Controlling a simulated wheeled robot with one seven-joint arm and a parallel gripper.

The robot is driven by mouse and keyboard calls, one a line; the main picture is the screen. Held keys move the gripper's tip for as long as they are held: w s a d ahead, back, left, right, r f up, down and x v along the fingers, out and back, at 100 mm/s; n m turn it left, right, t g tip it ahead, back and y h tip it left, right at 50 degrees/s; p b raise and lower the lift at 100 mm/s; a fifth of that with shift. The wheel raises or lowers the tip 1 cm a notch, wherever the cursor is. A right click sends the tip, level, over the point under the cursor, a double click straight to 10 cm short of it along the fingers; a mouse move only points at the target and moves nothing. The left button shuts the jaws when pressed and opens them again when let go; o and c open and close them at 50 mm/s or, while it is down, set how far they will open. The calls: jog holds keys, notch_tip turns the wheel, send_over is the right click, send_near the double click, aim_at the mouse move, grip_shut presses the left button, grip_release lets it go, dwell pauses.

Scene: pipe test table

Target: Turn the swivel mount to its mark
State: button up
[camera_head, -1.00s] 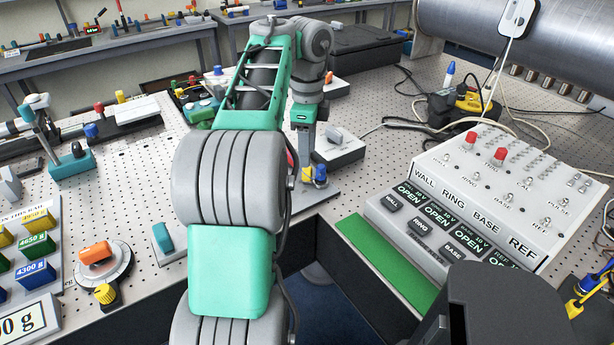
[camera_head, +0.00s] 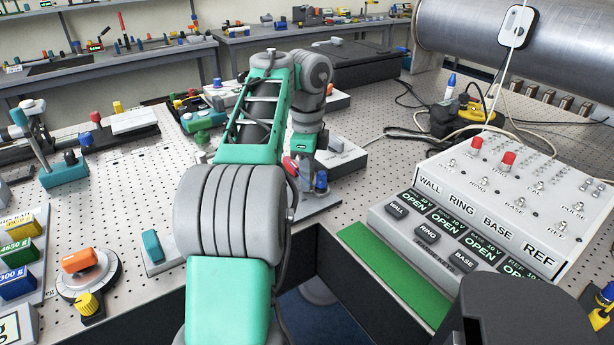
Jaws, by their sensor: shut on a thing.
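My gripper (camera_head: 303,160) points down at the middle of the table, mostly hidden by my own arm. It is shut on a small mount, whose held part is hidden. A red part of this mount (camera_head: 290,167) sticks out just left of the gripper. A blue knob (camera_head: 321,181) stands close on the right. Both are over a flat grey base plate (camera_head: 322,204) near the table's front edge. I take this as the swivel mount; its mark cannot be made out.
A round dial with an orange block (camera_head: 80,262) and a teal block (camera_head: 152,246) stand at front left. A grey box (camera_head: 342,155) is close behind the gripper. A sloped control panel (camera_head: 490,205) fills the right. A large metal pipe (camera_head: 565,55) lies behind it.

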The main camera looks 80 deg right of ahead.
grip_shut()
jog(key=shift+a+n, duration=0.1)
jog(key=shift+n, duration=0.3)
jog(key=shift+s+a+n+b, duration=0.1)
jog(key=shift+a+n+b, duration=0.2)
jog(key=shift+n, duration=0.6)
jog(key=shift+s+a+n+b, duration=0.1)
jog(key=shift+a+n+b, duration=0.15)
jog(key=shift+n, duration=0.65)
jog(key=shift+s+a+n, duration=0.2)
jog(key=shift+a+n, duration=0.05)
jog(key=shift+n, duration=0.8)
jog(key=shift+s+a+n, duration=0.15)
jog(key=shift+a+n, duration=0.05)
jog(key=shift+n, duration=1.15)
jog(key=o, duration=0.7)
grip_release()
